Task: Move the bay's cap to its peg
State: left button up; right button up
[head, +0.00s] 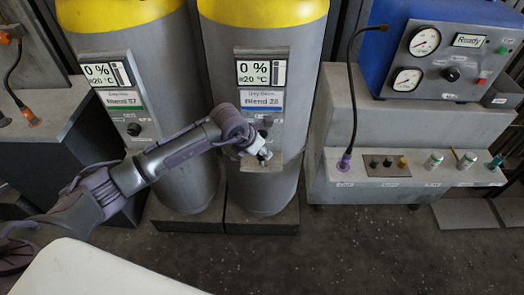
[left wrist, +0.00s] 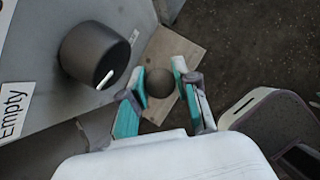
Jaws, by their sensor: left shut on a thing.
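My left gripper (head: 262,155) is at the front of the right tank (head: 222,110), labelled Blend 28. In the left wrist view its teal fingertips (left wrist: 158,82) are shut on a dark, round cap (left wrist: 160,83). The cap is over or near a small grey-brown plate (left wrist: 182,50), which shows in the head view as a ledge (head: 250,165) on the tank front. I cannot tell whether the cap touches anything beneath it. The peg cannot be made out for sure; gripper and arm hide part of the tank front. My right gripper is not in view.
A dark knob (left wrist: 92,54) with a white mark sits close beside the left fingers, near an "Empty" label (left wrist: 14,110). The left tank (head: 145,100) stands alongside. At right, a grey bench (head: 345,185) carries a small plate with knobs (head: 388,163), a cable and a blue gauge box (head: 440,50).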

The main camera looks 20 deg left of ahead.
pick_arm(q)
jog(key=shift+f, duration=0.2)
jog(key=shift+f+b, duration=0.3)
jog(key=shift+b, duration=0.2)
jog(key=shift+f+b, duration=1)
jog(key=shift+f, duration=0.15)
jog(key=o, duration=1)
jog(key=shift+r, duration=0.1)
jog(key=shift+r, duration=0.2)
jog(key=v, duration=1.1)
jog(key=shift+s+a+r, duration=0.1)
jog(key=shift+s+r, duration=0.1)
jog(key=shift+r, duration=0.05)
